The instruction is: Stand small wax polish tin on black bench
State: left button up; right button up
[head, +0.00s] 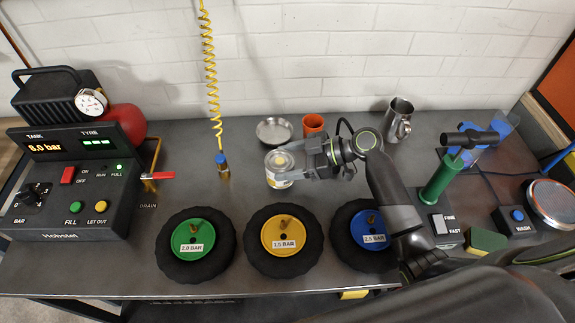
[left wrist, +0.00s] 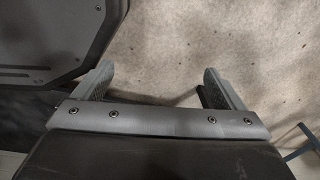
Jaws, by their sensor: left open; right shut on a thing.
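The small wax polish tin (head: 279,171), round with a pale label and a light lid, is in the head view left of my right gripper (head: 290,168). That gripper is shut on the tin from its right side. The tin looks upright, over the middle of the black bench (head: 135,262). I cannot tell whether its base touches the bench. My left gripper (left wrist: 157,75) shows only in the left wrist view, open and empty over a pale speckled floor.
Three small wheels, with green (head: 193,237), yellow (head: 283,234) and blue (head: 371,231) hubs, lie in front of the tin. A metal dish (head: 274,130), an orange cup (head: 313,125) and a steel jug (head: 398,120) stand behind. A yellow coiled hose (head: 210,80) hangs left.

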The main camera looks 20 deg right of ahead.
notch_tip(320, 180, down, 2)
jog(key=shift+f, duration=0.2)
pick_arm(q)
jog(key=shift+w+d, duration=0.15)
jog(key=shift+w, duration=0.3)
pick_arm(e)
jog(key=o, duration=1.2)
jog(key=shift+s+d, duration=0.1)
jog(key=shift+d, duration=0.25)
jog(key=b+v, duration=0.1)
jog(key=v, duration=0.4)
jog(key=shift+d+b, duration=0.1)
jog(key=shift+b, duration=0.2)
pick_arm(q)
jog(key=shift+f, duration=0.85)
pick_arm(e)
jog(key=shift+s+d+r, duration=0.3)
jog(key=shift+d+r, duration=0.35)
pick_arm(q)
jog(key=shift+w, duration=0.1)
